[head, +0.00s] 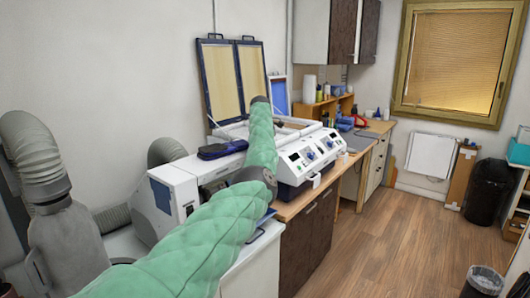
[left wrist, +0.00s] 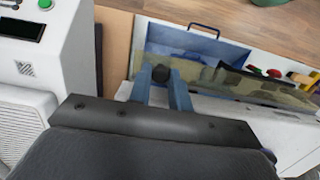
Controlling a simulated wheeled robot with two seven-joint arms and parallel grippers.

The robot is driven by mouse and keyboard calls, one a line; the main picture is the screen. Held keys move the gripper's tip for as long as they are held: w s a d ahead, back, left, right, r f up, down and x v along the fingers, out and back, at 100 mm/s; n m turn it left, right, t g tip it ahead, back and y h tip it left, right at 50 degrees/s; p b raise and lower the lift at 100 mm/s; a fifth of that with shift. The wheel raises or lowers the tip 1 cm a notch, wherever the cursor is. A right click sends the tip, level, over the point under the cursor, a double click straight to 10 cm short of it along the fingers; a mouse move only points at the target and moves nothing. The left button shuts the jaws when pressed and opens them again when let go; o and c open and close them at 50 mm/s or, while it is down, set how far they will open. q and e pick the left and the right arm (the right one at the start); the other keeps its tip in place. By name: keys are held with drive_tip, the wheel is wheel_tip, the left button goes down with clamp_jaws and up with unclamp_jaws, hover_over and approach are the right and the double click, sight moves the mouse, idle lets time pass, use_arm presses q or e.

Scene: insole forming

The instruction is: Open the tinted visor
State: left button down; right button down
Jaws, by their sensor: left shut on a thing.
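The tinted visor (left wrist: 235,84) is a see-through brownish strip in the left wrist view, right of my fingers and along the front of a blue-lined opening (left wrist: 180,45). My left gripper (left wrist: 161,82) has its two blue-grey fingers on either side of a dark round knob (left wrist: 161,73) and is shut on it. How the knob joins the visor is hidden. In the head view my green left arm crosses the white machine (head: 305,160); the gripper and visor cannot be made out there. My right gripper is not in view.
A blue handle (left wrist: 204,27) stands on the far side of the opening. A white unit with a dark display (left wrist: 22,29) is at the left.

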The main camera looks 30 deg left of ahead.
use_arm(q)
drive_tip(key=c, duration=1.3)
unclamp_jaws()
drive_tip(key=shift+a, duration=0.1)
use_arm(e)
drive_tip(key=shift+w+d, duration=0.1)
use_arm(q)
drive_tip(key=shift+r, duration=0.3)
drive_tip(key=r+b, duration=0.1)
drive_tip(key=r, duration=0.2)
drive_tip(key=r+b, duration=0.1)
drive_tip(key=r, duration=0.1)
drive_tip(key=shift+a+r+b, duration=0.15)
drive_tip(key=shift+a+b, duration=0.15)
drive_tip(key=shift+a, duration=0.1)
drive_tip(key=shift+w+a+r, duration=0.1)
drive_tip(key=shift+r, duration=0.75)
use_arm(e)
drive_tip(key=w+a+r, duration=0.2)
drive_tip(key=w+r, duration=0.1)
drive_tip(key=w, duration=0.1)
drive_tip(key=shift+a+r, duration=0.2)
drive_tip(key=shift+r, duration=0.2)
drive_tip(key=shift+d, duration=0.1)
